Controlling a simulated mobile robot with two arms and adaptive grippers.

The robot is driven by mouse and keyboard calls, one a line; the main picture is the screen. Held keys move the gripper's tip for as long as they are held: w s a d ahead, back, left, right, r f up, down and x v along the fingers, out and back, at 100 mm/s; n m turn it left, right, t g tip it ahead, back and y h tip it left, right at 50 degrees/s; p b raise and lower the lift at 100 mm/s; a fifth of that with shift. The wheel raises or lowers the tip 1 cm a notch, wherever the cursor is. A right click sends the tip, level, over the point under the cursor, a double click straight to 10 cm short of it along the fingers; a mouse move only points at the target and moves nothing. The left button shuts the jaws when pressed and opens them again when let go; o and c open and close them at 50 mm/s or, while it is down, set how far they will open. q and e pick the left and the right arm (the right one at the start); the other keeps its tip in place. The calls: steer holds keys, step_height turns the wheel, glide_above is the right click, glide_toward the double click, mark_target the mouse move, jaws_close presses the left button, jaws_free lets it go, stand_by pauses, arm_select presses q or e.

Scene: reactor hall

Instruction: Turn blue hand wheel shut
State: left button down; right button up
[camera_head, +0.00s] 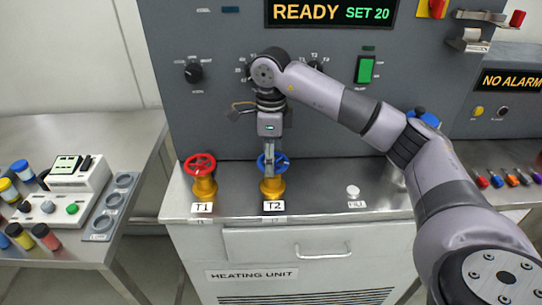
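The blue hand wheel (281,161) sits on a brass valve body labelled T2, on the metal ledge of the heating unit. My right gripper (270,168) points straight down at it from above, its fingers overlapping the wheel's middle. The fingers hide part of the wheel. I cannot tell whether they touch or grip it, or how far apart they are. My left gripper is not in view.
A red hand wheel (200,164) on valve T1 stands just left of the blue one. A white knob (353,191) is on the ledge to the right. The grey control panel (215,115) rises close behind. A side table (50,245) with bottles stands at left.

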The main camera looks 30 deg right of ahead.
steer(key=m, duration=0.3)
steer(key=shift+d+m, duration=0.1)
steer(key=shift+m, duration=0.3)
steer(key=m, duration=0.3)
steer(key=shift+w+m, duration=0.1)
steer(key=shift+m, duration=0.2)
steer(key=m, duration=0.6)
steer(key=shift+d, duration=0.2)
steer(key=shift+p, duration=0.3)
steer(key=o, duration=1.1)
steer(key=shift+o, duration=0.2)
